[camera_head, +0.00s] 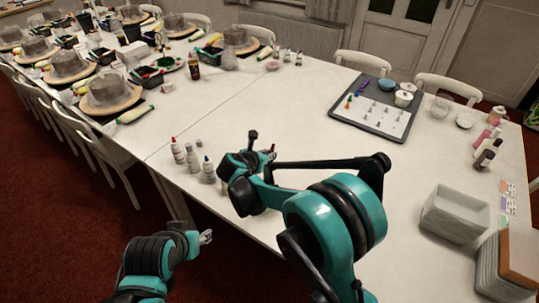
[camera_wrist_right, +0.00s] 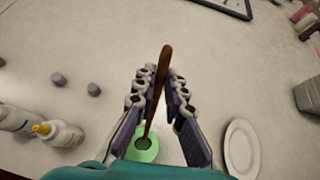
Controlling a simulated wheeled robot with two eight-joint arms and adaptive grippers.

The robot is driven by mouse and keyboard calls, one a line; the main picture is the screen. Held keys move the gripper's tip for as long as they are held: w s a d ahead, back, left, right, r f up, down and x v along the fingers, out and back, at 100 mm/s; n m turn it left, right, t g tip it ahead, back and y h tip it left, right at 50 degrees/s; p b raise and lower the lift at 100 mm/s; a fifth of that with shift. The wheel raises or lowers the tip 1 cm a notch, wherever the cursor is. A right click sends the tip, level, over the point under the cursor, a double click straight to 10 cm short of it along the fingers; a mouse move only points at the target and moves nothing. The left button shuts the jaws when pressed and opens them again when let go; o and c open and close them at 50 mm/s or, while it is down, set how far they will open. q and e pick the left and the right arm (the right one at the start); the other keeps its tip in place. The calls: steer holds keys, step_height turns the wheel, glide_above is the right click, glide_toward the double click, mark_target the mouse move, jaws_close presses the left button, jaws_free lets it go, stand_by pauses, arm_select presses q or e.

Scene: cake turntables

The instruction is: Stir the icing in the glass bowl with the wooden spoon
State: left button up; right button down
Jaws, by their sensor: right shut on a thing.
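My right gripper (camera_wrist_right: 158,88) is shut on the brown wooden spoon (camera_wrist_right: 161,75), whose handle stands nearly upright between the fingers in the right wrist view. The spoon's lower end reaches into the glass bowl (camera_wrist_right: 123,135) with light green icing (camera_wrist_right: 145,148), below the gripper. How deep the spoon sits is not clear. In the head view my right gripper (camera_head: 256,152) is over the near table, and my arm hides the bowl. My left gripper (camera_head: 206,238) is off the table's front edge, too small to read its fingers.
Several icing bottles (camera_head: 192,158) stand left of my right gripper. A white oval plate (camera_wrist_right: 241,148) lies right of the bowl. A dark tray (camera_head: 377,106) with piping tips is further back. White containers (camera_head: 455,213) are stacked at the right. The table's middle (camera_head: 265,105) is clear.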

stand_by(0.4)
step_height(320, 180, up, 5)
steer(key=p, duration=0.3)
steer(key=shift+r, duration=0.1)
steer(key=shift+d, duration=0.1)
stand_by(0.3)
